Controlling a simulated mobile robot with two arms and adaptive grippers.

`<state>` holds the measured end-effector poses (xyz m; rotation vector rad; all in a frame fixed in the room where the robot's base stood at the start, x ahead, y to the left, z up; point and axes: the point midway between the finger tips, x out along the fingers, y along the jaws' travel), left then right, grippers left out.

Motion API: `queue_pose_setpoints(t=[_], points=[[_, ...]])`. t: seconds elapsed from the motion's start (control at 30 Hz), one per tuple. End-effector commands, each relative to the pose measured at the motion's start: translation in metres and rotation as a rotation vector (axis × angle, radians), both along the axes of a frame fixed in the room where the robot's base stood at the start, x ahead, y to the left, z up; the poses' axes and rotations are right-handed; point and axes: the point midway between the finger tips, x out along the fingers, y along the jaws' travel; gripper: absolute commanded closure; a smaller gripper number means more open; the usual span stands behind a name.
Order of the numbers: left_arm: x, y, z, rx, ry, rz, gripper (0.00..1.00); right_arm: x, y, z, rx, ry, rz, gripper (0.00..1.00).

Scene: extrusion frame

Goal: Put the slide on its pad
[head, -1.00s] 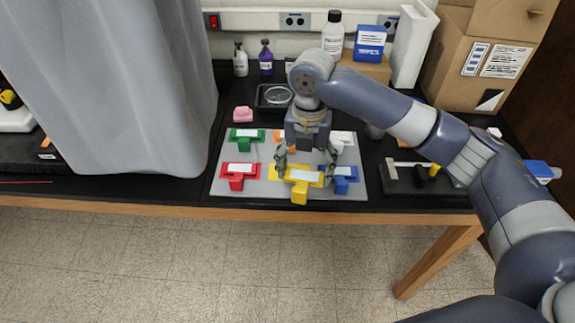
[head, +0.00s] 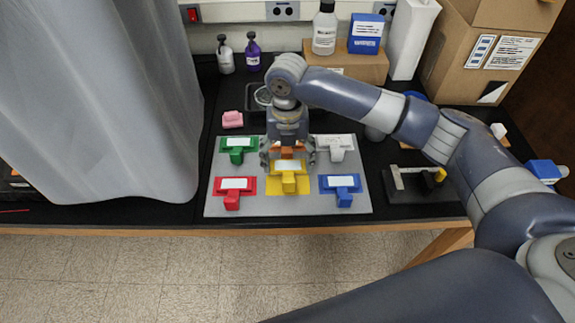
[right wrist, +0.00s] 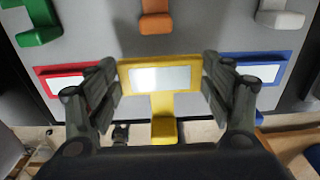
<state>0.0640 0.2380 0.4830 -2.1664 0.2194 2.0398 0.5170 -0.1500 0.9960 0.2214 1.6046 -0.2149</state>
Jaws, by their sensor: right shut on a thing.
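The yellow slide (head: 288,167) is T-shaped with a white label on top. It also shows in the right wrist view (right wrist: 162,77). My right gripper (head: 288,158) has a finger at each end of its plate and is shut on it. In the head view the slide overlaps the back part of the yellow pad (head: 274,187), whose sides and front show. It looks held above the pad, but the height is hard to tell. In the right wrist view the slide hides the pad. My left gripper is not in view.
Red (head: 232,199), blue (head: 344,199), green (head: 236,156) and white (head: 337,154) slides sit on the grey mat (head: 312,208) around it. An orange one (right wrist: 155,23) lies behind, mostly hidden in the head view. A grey curtain (head: 95,100) hangs at left.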

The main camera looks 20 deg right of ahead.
Motion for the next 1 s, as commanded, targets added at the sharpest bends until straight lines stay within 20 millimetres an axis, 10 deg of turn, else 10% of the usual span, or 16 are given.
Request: queue_pose_setpoints(t=[0.6,0.63,0.7,1.0], points=[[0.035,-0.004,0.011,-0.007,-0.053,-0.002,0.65,-0.001,0.000,-0.039,-0.001,0.001,0.000,0.49],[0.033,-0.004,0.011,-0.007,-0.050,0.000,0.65,0.000,0.000,-0.040,-0.001,0.001,0.000,0.23],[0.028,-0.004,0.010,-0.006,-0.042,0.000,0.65,0.000,0.000,-0.039,-0.001,0.000,0.000,0.07],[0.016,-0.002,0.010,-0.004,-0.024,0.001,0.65,0.000,0.000,-0.039,-0.001,0.000,0.000,0.05]])
